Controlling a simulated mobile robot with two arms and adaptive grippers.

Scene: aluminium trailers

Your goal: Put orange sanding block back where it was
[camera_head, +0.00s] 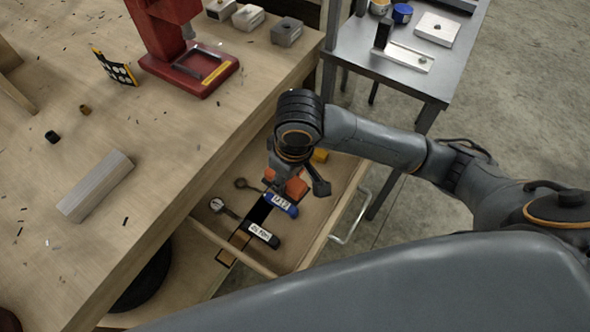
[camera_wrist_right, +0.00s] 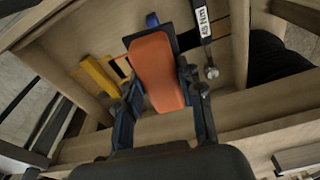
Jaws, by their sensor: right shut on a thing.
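The orange sanding block (camera_head: 291,184) is in my right gripper (camera_head: 298,187), over the open wooden drawer (camera_head: 345,196) under the workbench. In the right wrist view the orange sanding block (camera_wrist_right: 157,72) sits between the two fingers of the right gripper (camera_wrist_right: 163,88), with the drawer floor behind it. The gripper partly hides the block in the head view. I cannot tell whether the block touches the drawer floor. My left gripper is not in view.
The drawer also holds a blue-handled tool (camera_head: 281,204), a black-handled tool (camera_head: 263,235), a dial gauge (camera_head: 222,207) and a yellow item (camera_head: 320,155). A red press stand (camera_head: 190,65) and a metal bar (camera_head: 95,186) are on the workbench. A metal table (camera_head: 385,55) stands at right.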

